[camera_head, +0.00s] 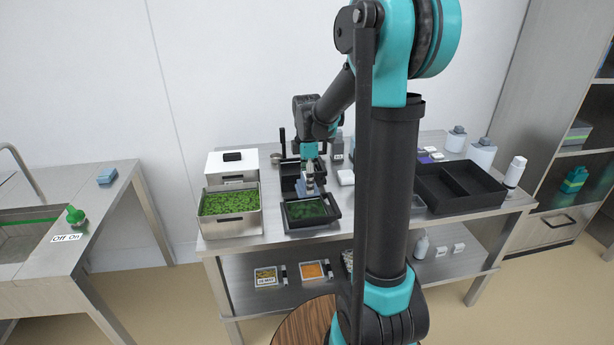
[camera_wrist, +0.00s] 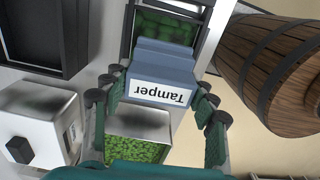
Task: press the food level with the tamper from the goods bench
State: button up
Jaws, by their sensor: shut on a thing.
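My gripper (camera_head: 310,171) is shut on the blue-grey tamper, at the middle of the bench. In the wrist view the gripper (camera_wrist: 158,98) has its fingers on either side of the tamper (camera_wrist: 163,75), whose white label reads "Tamper" upside down. A black-framed tray (camera_head: 311,226) with green food (camera_head: 306,209) stands at the front of the bench. The tamper is over or just behind its far side in the head view. In the wrist view, green food (camera_wrist: 170,24) shows beyond the tamper. I cannot tell whether the tamper touches the food.
A steel bin of green food (camera_head: 231,229) stands left of the tray, with a white lidded box (camera_head: 222,164) behind it. A black divided crate (camera_head: 480,207) and bottles (camera_head: 482,153) are at the right. A wooden barrel (camera_wrist: 268,62) shows in the wrist view. My arm hides part of the bench.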

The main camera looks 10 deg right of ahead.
jog(key=shift+s+a+f, duration=0.1)
jog(key=shift+a+f, duration=0.15)
jog(key=shift+f, duration=3.4)
jog(key=shift+f, duration=0.45)
jog(key=shift+r, duration=3.8)
